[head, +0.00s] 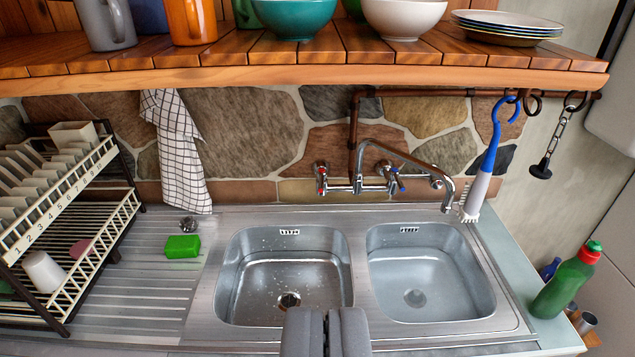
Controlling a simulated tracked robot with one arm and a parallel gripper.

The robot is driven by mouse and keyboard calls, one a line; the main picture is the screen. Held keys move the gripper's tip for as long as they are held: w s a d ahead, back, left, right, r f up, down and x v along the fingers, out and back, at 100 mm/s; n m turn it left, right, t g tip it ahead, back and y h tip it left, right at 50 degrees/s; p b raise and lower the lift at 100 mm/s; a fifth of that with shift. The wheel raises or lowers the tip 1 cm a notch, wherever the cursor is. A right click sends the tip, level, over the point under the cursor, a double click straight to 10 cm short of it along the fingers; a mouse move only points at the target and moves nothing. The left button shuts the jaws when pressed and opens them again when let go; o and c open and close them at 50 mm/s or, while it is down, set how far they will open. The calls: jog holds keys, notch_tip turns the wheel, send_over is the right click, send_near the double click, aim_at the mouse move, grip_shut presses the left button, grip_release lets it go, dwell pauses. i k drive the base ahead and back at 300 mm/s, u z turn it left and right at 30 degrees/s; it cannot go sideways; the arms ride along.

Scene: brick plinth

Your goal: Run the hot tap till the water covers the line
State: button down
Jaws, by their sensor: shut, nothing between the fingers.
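The hot tap (321,179), with a red mark, is at the left end of the wall mixer behind the sink. The cold tap (388,174), with a blue mark, is to its right. The copper-coloured spout (410,156) swings right, its chrome outlet (448,200) near the back right of the right basin (465,285). No stream shows at the outlet. The left basin (240,295) has droplets and a dark drain. The right basin looks smooth and pale; I cannot tell whether it holds water. I cannot make out a line. My gripper (326,314) is shut and empty, in front of the basins.
A wooden shelf (330,78) with mugs, bowls and plates overhangs the back. A dish rack (75,225) and green sponge (183,246) are left. A blue-and-white brush (489,160) hangs near the spout outlet. A green bottle (565,285) stands right.

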aim_at(320, 173)
jog(key=u, duration=0.05)
jog(key=i, duration=1.2)
jog(key=u, duration=0.05)
